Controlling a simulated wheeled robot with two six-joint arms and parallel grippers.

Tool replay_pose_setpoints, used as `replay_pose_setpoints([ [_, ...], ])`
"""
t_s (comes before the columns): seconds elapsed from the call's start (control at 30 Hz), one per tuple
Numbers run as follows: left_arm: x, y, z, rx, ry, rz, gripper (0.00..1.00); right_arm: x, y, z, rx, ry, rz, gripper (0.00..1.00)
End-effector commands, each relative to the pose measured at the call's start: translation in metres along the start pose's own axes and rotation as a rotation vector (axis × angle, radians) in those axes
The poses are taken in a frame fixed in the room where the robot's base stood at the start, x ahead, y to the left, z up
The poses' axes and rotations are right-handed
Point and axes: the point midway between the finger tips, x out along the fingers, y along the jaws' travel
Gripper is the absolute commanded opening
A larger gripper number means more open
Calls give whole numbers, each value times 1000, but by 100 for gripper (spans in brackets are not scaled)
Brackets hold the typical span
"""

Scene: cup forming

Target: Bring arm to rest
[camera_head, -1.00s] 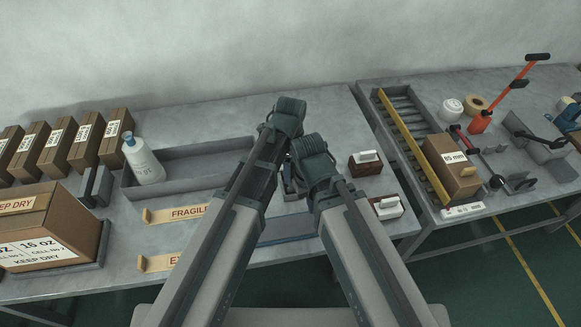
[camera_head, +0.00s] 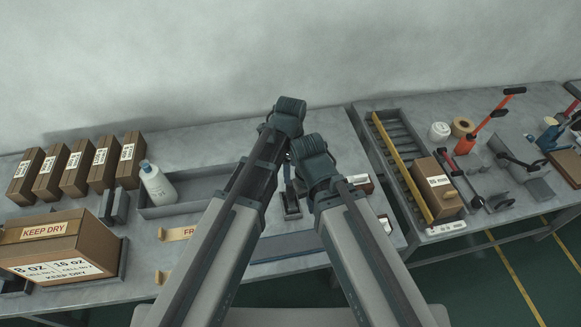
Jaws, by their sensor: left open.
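My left gripper (camera_head: 287,112) sits at the end of the arm from the left, above the bench. It shows from behind as a dark wrist block, and its fingers are mostly hidden. It is open, and I see nothing held in it. My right gripper (camera_head: 311,158) is lower and just to its right, above the front part of the bench. Its fingers are hidden behind its own wrist, so its jaws cannot be judged. The two wrists are close together; whether they touch cannot be told.
The left bench (camera_head: 215,150) carries upright brown boxes (camera_head: 103,163), a white bottle (camera_head: 158,184) in a grey tray (camera_head: 205,187), and a large "KEEP DRY" carton (camera_head: 62,250). The right bench holds a roller track (camera_head: 400,135), a brown box (camera_head: 437,190) and an orange-handled tool (camera_head: 488,122).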

Motion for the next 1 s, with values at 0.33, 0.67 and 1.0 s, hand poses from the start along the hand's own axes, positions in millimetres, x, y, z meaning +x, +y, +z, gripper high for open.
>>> replay_pose_setpoints([
  [0.33, -5, 0, 0, 0, 0, 0, 74, -5, 0, 0, 0, 0, 0, 0],
  [0.67, -5, 0, 0, 0, 0, 0, 74, -5, 0, 0, 0, 0, 0, 0],
  [1.0, -5, 37, 54, -560, 5, -22, 74, -5, 0, 0, 0, 0, 0, 0],
])
